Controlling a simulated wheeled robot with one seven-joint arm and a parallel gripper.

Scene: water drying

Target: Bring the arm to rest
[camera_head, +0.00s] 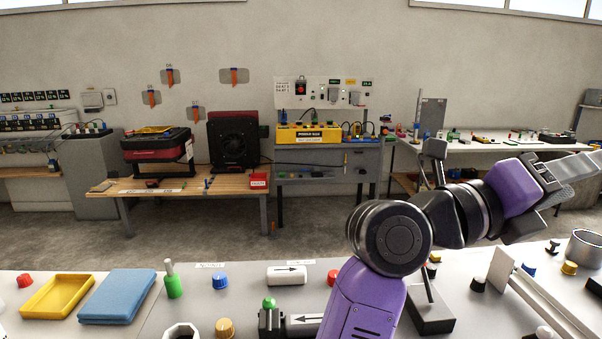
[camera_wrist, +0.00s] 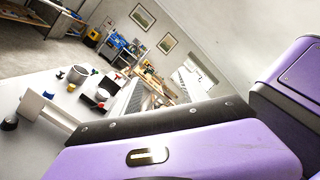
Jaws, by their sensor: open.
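My arm, purple and black, rises from the bottom of the head view over the near bench (camera_head: 240,255). It bends at a round dark joint and reaches to the right. My gripper (camera_head: 562,184) is at the right of the head view, raised above the bench and tilted sideways. Its dark jaws are apart, and I see nothing held between them. In the wrist view, purple and black parts of my own arm fill the lower right, and the fingertips do not show clearly.
A pale upright plate (camera_head: 500,268) stands below my gripper. Workbenches line the far wall.

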